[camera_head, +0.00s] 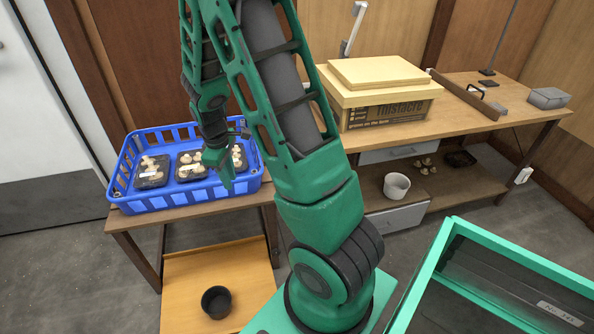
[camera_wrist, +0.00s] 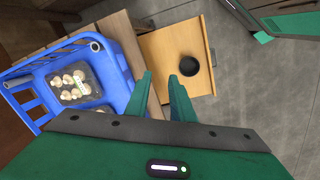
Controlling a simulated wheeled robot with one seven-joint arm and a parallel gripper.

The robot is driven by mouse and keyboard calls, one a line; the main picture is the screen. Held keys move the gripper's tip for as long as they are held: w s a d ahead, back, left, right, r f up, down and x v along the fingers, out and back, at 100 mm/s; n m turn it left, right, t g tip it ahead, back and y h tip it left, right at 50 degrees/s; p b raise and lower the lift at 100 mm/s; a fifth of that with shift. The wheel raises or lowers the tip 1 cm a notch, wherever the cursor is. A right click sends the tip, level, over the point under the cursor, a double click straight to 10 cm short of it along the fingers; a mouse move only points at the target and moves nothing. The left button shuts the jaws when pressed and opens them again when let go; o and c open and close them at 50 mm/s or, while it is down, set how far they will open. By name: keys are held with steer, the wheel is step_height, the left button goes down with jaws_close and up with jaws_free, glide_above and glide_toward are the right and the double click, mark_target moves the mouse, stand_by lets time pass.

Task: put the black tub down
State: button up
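The black tub (camera_head: 216,302), round and open-topped, stands upright on the low wooden platform (camera_head: 190,275) in front of the bench. It also shows in the wrist view (camera_wrist: 189,66), beyond and slightly right of the fingertips. My gripper (camera_wrist: 161,76) is open, with a gap between its two green fingers and nothing held. In the head view my gripper (camera_head: 222,172) is over the front right part of the blue crate, above and apart from the tub.
The blue crate (camera_head: 190,205) on the bench holds several black trays of mushrooms. A lidded box (camera_head: 388,112) stands on the bench to the right. A white pot (camera_head: 397,186) is on the shelf below. A green-framed bin (camera_head: 520,260) is at lower right. The platform around the tub is clear.

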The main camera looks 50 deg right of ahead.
steer(key=s+d+r+m, duration=0.2)
steer(key=s+r+m, duration=0.4)
steer(key=s+r, duration=0.65)
steer(key=s+a+r+m, duration=0.1)
steer(key=s+r+m, duration=0.2)
steer(key=s, duration=0.5)
steer(key=s+a+r+m+y, duration=0.1)
steer(key=s+r+m, duration=0.2)
steer(key=s, duration=0.5)
steer(key=shift+a, duration=0.35)
